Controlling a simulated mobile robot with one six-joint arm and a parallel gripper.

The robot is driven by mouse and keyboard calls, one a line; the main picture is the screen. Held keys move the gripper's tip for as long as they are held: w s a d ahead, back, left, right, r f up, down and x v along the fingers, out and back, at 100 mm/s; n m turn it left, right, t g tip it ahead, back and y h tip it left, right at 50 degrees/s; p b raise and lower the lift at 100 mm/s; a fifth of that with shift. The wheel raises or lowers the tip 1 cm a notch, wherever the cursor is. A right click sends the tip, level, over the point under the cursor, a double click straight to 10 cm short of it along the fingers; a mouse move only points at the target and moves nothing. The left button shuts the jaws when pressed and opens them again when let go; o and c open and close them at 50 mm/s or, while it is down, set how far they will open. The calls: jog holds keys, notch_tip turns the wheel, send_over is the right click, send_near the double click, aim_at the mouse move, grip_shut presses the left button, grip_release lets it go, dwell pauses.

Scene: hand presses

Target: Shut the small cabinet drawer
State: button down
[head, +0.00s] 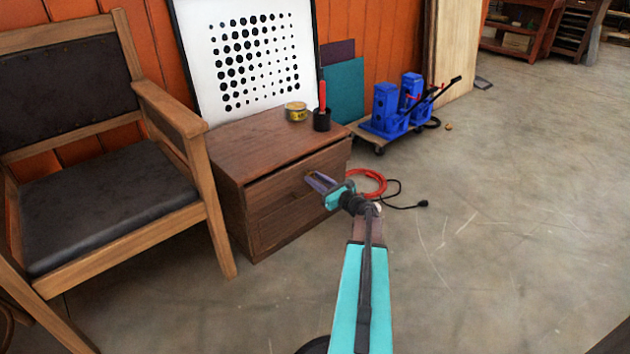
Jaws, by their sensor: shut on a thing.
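The small wooden cabinet (232,142) stands against the orange wall, right of the chair, with two drawer fronts. The upper drawer (275,190) appears to stand slightly out, with a dark gap under the cabinet top. The lower drawer (282,226) looks flush. My gripper (319,182) reaches from the right to the upper drawer's front, at its middle to right part. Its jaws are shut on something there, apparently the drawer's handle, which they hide.
A wooden armchair (110,185) stands close on the cabinet's left. A yellow tin (296,112) and a black cup with a red item (321,121) are on top. The floor on the right is clear.

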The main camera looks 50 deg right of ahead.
jog(key=shift+w, duration=0.1)
jog(key=shift+w+d+p, duration=0.1)
jog(key=shift+w+p, duration=0.65)
jog(key=shift+w, duration=0.5)
jog(key=shift+r, duration=0.1)
jog(key=c, duration=1.5)
grip_release()
jog(key=shift+o, duration=0.3)
jog(key=s+a+p, duration=0.1)
jog(key=s+p, duration=0.3)
jog(key=s, duration=0.9)
jog(key=shift+s+p, duration=0.4)
